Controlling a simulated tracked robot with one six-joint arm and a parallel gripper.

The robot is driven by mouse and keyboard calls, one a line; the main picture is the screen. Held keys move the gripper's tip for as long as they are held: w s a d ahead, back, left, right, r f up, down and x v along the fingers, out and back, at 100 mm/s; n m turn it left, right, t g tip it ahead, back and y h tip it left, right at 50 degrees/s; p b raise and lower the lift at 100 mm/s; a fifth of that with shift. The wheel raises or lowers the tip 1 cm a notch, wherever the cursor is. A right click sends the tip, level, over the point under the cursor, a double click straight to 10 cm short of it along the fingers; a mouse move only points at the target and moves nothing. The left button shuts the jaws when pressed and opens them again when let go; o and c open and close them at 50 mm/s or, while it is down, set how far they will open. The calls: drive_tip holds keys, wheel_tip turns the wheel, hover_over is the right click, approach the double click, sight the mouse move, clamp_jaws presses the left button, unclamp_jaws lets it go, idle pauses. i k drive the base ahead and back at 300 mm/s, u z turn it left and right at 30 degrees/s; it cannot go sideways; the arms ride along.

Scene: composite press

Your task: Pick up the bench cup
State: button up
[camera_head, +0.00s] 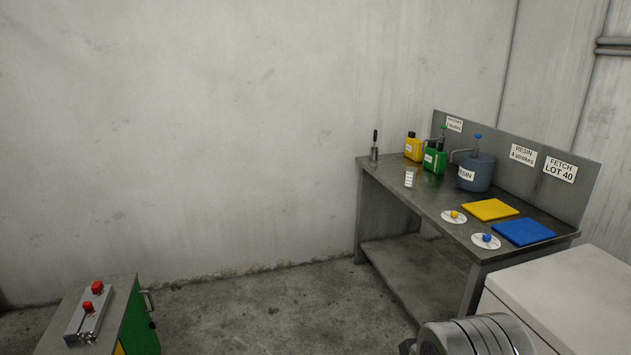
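A small whitish cup with marks on its side (410,179) stands on the grey metal bench (432,203), near its front edge. It looks like the bench cup and seems upright; its inside is too small to make out. Nothing is touching it. My gripper's fingers are not in view. A grey ribbed rounded part at the bottom edge, right of centre, seems to be my own arm.
Behind the cup stand a yellow container (413,148), a green container (435,160) and a blue-grey RESIN bucket (478,176) with a pump. A small metal holder with a dark-handled tool (374,152) is left. A white box (570,290) stands front right. Open floor (270,310) lies left of the bench.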

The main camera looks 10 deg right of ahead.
sight(410, 175)
drive_tip(key=z, duration=0.2)
drive_tip(key=i, duration=3.6)
drive_tip(key=z, duration=0.1)
